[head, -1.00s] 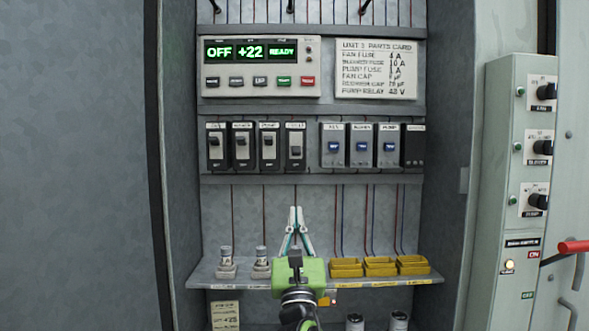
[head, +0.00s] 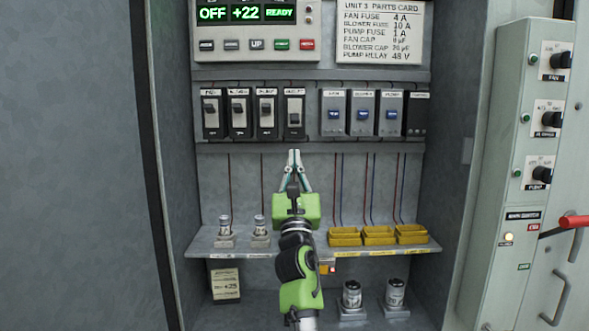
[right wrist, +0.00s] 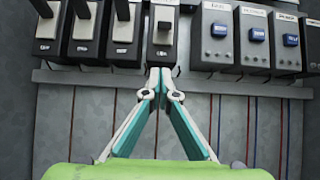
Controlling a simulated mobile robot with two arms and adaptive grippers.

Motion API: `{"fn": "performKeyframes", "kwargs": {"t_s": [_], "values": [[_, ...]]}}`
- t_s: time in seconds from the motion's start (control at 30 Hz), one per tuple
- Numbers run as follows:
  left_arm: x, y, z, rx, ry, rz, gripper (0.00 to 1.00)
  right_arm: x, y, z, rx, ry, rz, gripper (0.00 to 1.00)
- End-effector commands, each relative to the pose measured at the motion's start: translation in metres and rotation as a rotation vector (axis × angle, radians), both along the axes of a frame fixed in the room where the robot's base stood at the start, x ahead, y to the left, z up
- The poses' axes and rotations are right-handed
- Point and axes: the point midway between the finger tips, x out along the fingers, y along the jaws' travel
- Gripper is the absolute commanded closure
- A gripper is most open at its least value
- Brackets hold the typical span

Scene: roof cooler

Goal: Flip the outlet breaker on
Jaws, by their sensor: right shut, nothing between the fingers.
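The outlet breaker (head: 294,128) is the rightmost of the black breakers with pale faces in the upper row. Its dark toggle (head: 294,117) sits lower than the toggles of the breakers to its left; it also shows in the right wrist view (right wrist: 165,27). My right gripper (head: 293,153) is shut and empty, pointing up, with its tips just below the outlet breaker. In the right wrist view the closed fingertips (right wrist: 160,72) are at the breaker's lower edge; I cannot tell whether they touch it. My left gripper is not in view.
Fan, blower and pump breakers (head: 238,128) stand close on the left. Grey modules with blue switches (head: 361,126) stand on the right. A rail (head: 240,148) runs below the row. A shelf (head: 205,250) holds yellow bins (head: 379,236) and fuses. The display (head: 245,13) reads OFF, +22, READY.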

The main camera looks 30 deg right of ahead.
Motion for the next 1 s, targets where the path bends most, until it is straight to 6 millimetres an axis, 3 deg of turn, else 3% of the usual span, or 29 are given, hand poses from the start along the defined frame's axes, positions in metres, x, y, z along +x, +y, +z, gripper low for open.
{"fn": "performKeyframes", "kwargs": {"t_s": [0.17, 0.4, 1.0], "values": [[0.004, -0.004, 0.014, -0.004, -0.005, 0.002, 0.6, 0.025, -0.014, 0.03, 0.003, -0.002, 0.003, 1.0], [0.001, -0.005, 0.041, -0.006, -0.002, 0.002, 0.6, 0.013, -0.007, 0.053, 0.0, -0.001, 0.001, 1.0], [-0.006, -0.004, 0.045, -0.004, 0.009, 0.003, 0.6, 0.01, -0.005, 0.057, 0.001, 0.002, 0.001, 1.0]]}}
